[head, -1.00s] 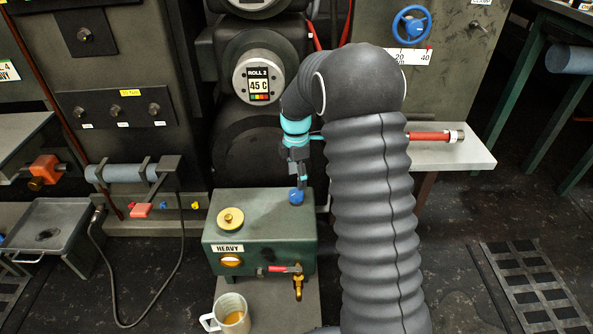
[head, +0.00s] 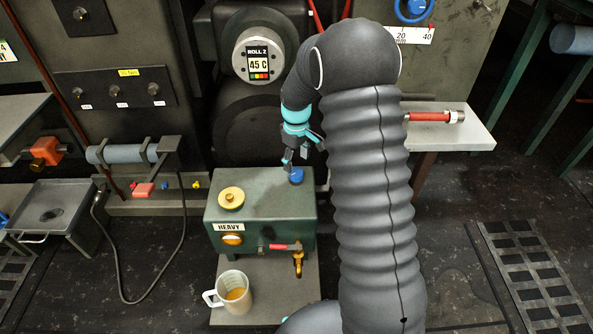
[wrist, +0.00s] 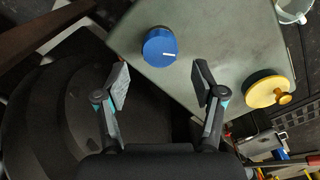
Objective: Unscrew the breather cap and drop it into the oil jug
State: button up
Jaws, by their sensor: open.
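A round blue cap with a white mark (wrist: 160,46) sits on top of the green box (head: 262,188) marked HEAVY; it also shows in the head view (head: 296,175). I take it for the breather cap. A yellow cap with a brass knob (head: 231,198) sits on the same lid, to the left. My gripper (wrist: 161,76) is open and empty, its fingers spread on either side of the line to the blue cap. The cap lies a little beyond the fingertips. The oil jug (head: 236,305), pale with amber oil inside, stands in front of the box.
A brass tap (head: 298,263) and a red-handled valve (head: 284,247) stick out of the box front near the jug. Dark machine rolls stand behind the box. A grey shelf (head: 455,136) with a red cylinder is at right. A cable lies on the floor at left.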

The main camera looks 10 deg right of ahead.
aim_at(296, 172)
jog(key=m, duration=1)
jog(key=shift+m, duration=0.4)
jog(key=m, duration=0.5)
jog(key=shift+b, duration=0.4)
jog(key=m, duration=0.4)
jog(key=shift+f+m, duration=0.1)
jog(key=shift+m, duration=0.2)
jog(key=shift+f+b, duration=2.1)
jog(key=shift+f, duration=1.3)
jog(key=c, duration=1.1)
jog(key=shift+n, duration=1.2)
